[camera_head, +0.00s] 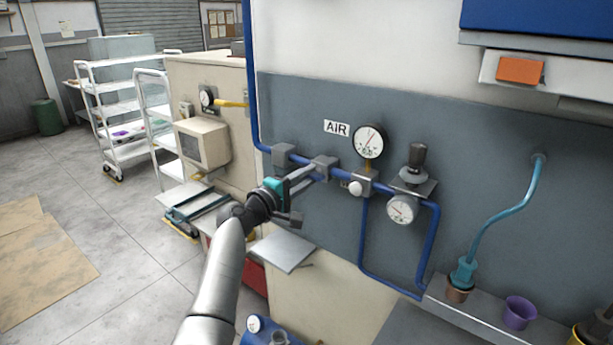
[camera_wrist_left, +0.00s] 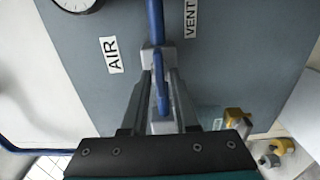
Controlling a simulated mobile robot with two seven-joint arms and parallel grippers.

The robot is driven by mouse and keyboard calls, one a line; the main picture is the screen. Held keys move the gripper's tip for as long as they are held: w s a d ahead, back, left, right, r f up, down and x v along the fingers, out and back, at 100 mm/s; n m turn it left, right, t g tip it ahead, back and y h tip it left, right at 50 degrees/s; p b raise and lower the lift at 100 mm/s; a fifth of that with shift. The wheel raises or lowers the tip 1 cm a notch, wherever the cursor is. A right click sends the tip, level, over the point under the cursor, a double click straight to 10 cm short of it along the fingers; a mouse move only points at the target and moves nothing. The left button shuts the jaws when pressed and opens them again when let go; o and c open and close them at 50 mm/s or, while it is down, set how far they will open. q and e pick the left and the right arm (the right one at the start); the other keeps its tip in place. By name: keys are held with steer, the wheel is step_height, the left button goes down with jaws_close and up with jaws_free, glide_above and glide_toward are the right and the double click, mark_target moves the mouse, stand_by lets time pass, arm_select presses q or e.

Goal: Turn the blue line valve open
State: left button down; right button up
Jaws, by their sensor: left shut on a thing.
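The blue air line (camera_head: 254,75) comes down the grey wall panel and runs right along it; it also shows in the left wrist view (camera_wrist_left: 155,18). A grey valve block (camera_head: 325,165) sits on the line below the AIR label (camera_head: 337,128). In the left wrist view the valve's blue lever (camera_wrist_left: 161,92) lies between my fingers, roughly along the line in that picture. My left gripper (camera_wrist_left: 161,88) is shut on this lever; the gripper (camera_head: 312,176) hides most of the lever in the head view. My right gripper is not in view.
A pressure gauge (camera_head: 369,141) and a regulator (camera_head: 416,172) with a lower gauge (camera_head: 402,209) stand right of the valve. A ledge (camera_head: 480,318) holds a purple cup (camera_head: 519,313). A small grey shelf (camera_head: 283,251) sits below my gripper. Floor on the left is mostly clear.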

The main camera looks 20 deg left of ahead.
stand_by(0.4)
arm_select(q)
steer(key=c, duration=0.9)
jaws_free()
steer(key=v, duration=1.5)
steer(key=shift+s+b, duration=0.15)
steer(key=shift+b, duration=0.15)
